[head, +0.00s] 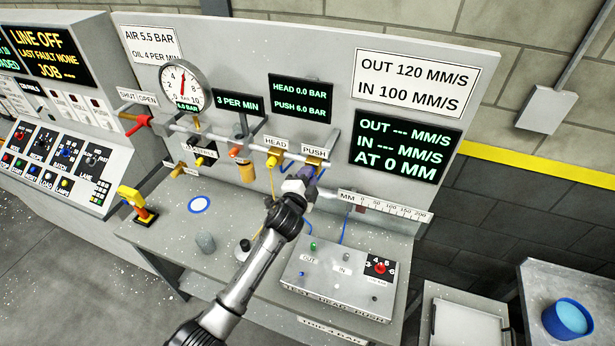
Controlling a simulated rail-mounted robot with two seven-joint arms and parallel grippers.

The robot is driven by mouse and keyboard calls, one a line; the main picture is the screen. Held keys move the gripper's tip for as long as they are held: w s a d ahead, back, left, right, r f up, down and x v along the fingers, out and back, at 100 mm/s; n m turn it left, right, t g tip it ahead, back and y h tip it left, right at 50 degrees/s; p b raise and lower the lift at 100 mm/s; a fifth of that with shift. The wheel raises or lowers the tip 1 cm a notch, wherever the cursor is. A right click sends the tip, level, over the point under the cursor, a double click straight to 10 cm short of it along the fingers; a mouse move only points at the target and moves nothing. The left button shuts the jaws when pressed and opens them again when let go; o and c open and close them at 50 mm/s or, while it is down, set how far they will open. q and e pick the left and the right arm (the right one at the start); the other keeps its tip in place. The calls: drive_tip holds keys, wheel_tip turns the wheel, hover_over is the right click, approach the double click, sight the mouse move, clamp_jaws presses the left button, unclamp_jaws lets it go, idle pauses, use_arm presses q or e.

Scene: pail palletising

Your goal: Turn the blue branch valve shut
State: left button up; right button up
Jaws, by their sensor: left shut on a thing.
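A pipe runs across the panel of the bench, with several fittings on it. The blue branch valve (306,172) sits under the PUSH label at the right end of the pipe, mostly hidden by my gripper. My left gripper (303,180) reaches up to it from below and is shut on it. The exact angle of the valve's handle cannot be told from here. My right gripper is not in view.
A red lever (137,124) is at the pipe's left end, near a round gauge (184,86). A grey control box (335,283) stands on the bench right of my arm.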

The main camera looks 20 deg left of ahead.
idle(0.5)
use_arm(q)
drive_tip(key=o, duration=0.9)
drive_tip(key=shift+o, duration=0.2)
drive_tip(key=s+b, duration=0.2)
drive_tip(key=s, duration=1.1)
drive_tip(key=shift+s, duration=0.4)
